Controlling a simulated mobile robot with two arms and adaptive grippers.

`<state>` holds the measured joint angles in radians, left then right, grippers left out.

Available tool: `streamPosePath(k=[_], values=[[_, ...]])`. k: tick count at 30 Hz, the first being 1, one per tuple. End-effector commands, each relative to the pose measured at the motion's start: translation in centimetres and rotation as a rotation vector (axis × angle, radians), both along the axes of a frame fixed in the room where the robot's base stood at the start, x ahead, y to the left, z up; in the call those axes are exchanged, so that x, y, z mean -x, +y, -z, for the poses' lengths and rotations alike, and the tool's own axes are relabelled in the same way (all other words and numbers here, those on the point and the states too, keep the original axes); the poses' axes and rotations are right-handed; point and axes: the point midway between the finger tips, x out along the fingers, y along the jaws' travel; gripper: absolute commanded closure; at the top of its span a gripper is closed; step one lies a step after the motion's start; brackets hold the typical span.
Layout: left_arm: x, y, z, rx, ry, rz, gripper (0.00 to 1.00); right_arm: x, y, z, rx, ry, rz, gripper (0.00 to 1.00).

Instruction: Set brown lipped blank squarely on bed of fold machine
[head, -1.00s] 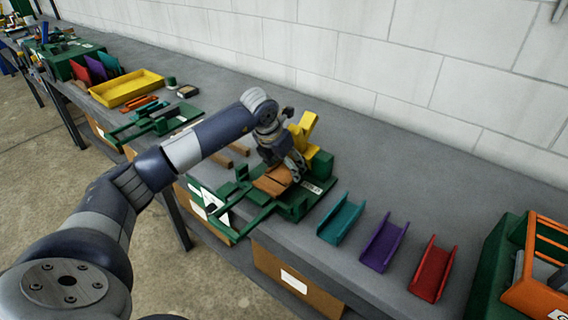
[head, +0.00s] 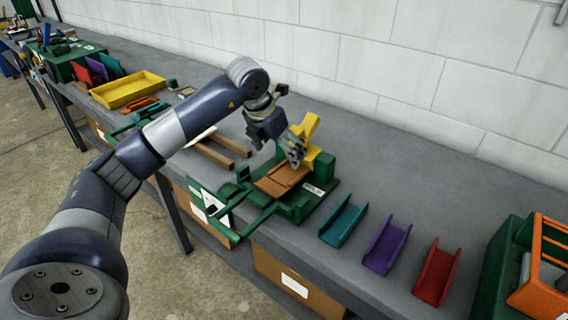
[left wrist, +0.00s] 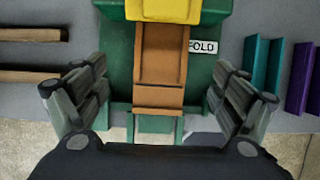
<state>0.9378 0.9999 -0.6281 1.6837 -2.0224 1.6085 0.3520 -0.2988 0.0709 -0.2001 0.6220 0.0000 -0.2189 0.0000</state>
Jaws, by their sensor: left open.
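The brown lipped blank (head: 279,180) lies on the bed of the green fold machine (head: 318,192), which has a yellow part (head: 305,135) at its back. In the left wrist view the blank (left wrist: 160,70) runs lengthwise down the middle of the machine, looks nearly straight with it, and its far end meets or goes under the yellow part (left wrist: 163,10). My left gripper (head: 297,152) is open above the bed. In the left wrist view its fingers (left wrist: 160,100) stand wide on either side of the blank, apart from it. My right gripper is not seen.
Teal (head: 343,222), purple (head: 387,246) and red (head: 436,273) channels lie to the right of the machine. Two brown bars (head: 222,150) lie to its left. A yellow tray (head: 128,90) is farther left, and an orange crate (head: 545,285) stands at the right.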

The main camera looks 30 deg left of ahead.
Motion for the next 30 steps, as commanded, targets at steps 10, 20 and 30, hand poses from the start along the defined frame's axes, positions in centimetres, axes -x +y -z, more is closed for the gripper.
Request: streamPosePath(k=[10,20,30], values=[[1.7,0.1,-4.1,0.000,0.001,0.001,0.11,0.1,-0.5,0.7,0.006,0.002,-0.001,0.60],[1.8,0.1,-4.3,0.000,0.001,0.000,0.11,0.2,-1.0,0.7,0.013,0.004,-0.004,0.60],[1.8,0.1,-4.2,0.000,0.001,0.001,0.11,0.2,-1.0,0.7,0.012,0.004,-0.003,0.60]])
